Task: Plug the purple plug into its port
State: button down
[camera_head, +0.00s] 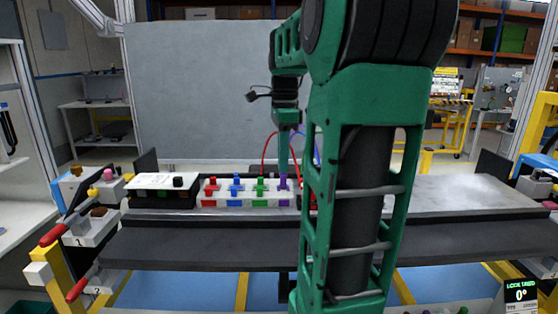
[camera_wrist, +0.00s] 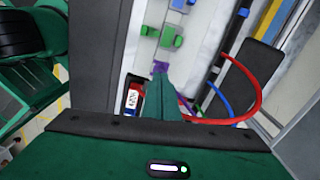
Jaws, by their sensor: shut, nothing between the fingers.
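The purple plug (camera_head: 284,184) stands at the right end of a row of coloured plugs on the white dashboard module (camera_head: 222,196). In the wrist view the purple plug (camera_wrist: 160,67) shows just beyond my fingertips. My gripper (camera_head: 284,172) points down right above the plug; its fingers (camera_wrist: 162,82) are together with nothing held between them. Whether the tips touch the plug is not clear. I cannot see the port opening or whether the plug is fully seated. A purple mark (camera_head: 284,203) shows on the module's front face below the plug.
The red (camera_head: 212,185), blue (camera_head: 236,185) and green (camera_head: 260,185) plugs stand left of the purple one. A red cable (camera_wrist: 245,100) and a blue cable (camera_wrist: 218,95) loop close to the fingers. A white-topped box (camera_head: 160,182) is farther left. My arm hides the area right of the module.

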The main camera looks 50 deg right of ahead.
jog(key=shift+f, duration=0.2)
dwell(0.3)
notch_tip(320, 180, up, 10)
dwell(1.2)
jog(key=shift+w+d+r, duration=0.15)
jog(key=shift+r, duration=0.4)
jog(key=shift+r, duration=1.3)
